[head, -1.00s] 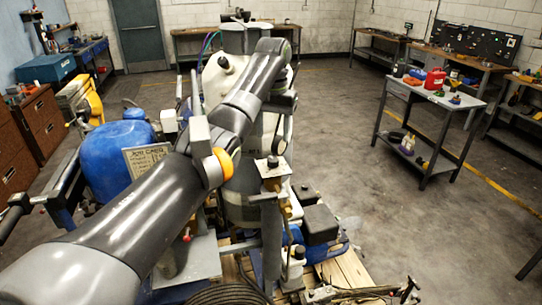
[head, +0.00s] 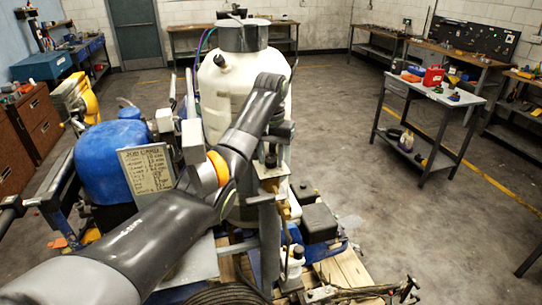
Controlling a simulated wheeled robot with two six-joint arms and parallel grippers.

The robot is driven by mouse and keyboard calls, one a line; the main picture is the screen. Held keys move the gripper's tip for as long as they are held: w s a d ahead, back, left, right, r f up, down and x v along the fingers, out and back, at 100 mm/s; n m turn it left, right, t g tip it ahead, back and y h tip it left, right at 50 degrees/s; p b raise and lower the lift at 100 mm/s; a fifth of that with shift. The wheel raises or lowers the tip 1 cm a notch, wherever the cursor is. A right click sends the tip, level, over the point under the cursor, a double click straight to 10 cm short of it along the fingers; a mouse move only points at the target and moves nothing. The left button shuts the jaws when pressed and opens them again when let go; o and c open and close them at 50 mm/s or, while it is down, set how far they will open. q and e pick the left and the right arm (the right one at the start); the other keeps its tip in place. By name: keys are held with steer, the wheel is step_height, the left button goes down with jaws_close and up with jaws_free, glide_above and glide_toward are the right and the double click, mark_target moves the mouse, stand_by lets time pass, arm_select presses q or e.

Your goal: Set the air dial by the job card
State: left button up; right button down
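The job card (head: 147,169) is a pale board with dark handwritten lines, standing in front of the blue tank (head: 108,160) at left. Its heading is legible, but its lines are too small to read surely. My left arm crosses the striper from the lower left, and my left gripper (head: 280,130) is at its far end, beside the white tank (head: 240,75). Its fingers are too small and dark to tell open or shut. I cannot make out the air dial; my arm covers part of the machine. My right gripper does not show.
The striper stands on a wooden pallet (head: 345,268) with hoses and metal fittings around it. A grey cart (head: 432,92) with a red can (head: 433,76) stands at right. Workbenches line the back and right walls. The concrete floor between the striper and cart is clear.

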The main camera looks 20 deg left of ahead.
arm_select(q)
steer(key=c, duration=0.6)
steer(key=shift+m, duration=0.4)
steer(key=m, duration=0.4)
steer(key=shift+m, duration=0.3)
steer(key=m, duration=0.5)
steer(key=shift+m, duration=0.4)
steer(key=o, duration=1)
